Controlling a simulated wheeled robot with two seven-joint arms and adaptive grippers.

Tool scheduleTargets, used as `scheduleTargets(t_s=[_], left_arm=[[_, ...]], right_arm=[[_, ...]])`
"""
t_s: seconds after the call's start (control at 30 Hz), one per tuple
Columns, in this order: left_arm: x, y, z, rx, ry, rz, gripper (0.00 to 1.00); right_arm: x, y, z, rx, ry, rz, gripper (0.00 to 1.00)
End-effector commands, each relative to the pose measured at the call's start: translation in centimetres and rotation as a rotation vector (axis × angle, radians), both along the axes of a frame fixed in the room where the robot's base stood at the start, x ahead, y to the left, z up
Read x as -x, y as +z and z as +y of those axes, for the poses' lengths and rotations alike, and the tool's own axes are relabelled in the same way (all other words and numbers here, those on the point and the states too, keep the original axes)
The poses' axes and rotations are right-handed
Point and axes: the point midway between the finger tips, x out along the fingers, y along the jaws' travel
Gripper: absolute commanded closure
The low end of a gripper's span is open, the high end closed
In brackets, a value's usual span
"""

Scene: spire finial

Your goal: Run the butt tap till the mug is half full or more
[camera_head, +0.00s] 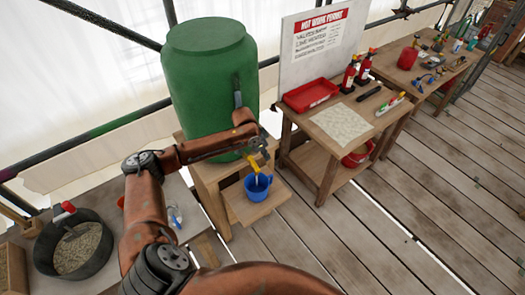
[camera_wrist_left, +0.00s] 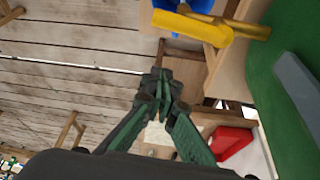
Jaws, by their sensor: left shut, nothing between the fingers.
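The green butt (camera_head: 210,85) stands on a wooden stand, with a yellow tap (camera_head: 254,163) low on its front. The tap also shows large at the top of the left wrist view (camera_wrist_left: 190,26). A blue mug (camera_head: 258,188) sits upright on the low wooden shelf under the tap. A thin pale streak, which looks like water, runs from the spout into the mug. The mug's level is too small to read. My left gripper (camera_head: 263,146) is shut and empty just above and beside the tap; its closed fingertips show in the wrist view (camera_wrist_left: 157,85). My right gripper is out of view.
Right of the butt is a wooden table (camera_head: 301,137) with a red tray (camera_head: 311,95), small red extinguishers and a permit board (camera_head: 315,45). Another cluttered bench (camera_head: 440,75) stands beyond. A dark tub (camera_head: 95,262) of grain-like material is at lower left. The plank floor at right is clear.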

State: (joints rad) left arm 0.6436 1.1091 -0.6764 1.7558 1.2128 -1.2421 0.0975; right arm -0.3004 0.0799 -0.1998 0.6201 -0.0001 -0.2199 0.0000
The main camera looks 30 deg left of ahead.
Motion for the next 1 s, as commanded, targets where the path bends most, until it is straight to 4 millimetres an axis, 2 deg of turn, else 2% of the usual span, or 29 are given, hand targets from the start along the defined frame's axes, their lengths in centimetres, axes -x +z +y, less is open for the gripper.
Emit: scheduleTargets(t_s=[0.1, 0.2, 0.4, 1.0], left_arm=[[-0.7, -2.3, -0.5, 0.001, -0.001, 0.002, 1.0], [1.0, -2.2, 0.8, -0.004, 0.001, 0.001, 1.0], [2.5, -2.6, 1.5, -0.002, -0.001, 0.0, 1.0], [2.7, -2.7, 1.4, 0.0, -0.005, 0.0, 1.0]], right_arm=[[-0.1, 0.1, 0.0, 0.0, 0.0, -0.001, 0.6], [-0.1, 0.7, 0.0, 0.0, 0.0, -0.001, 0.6], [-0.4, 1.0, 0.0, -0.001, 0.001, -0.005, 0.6], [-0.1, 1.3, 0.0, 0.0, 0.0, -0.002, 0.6]])
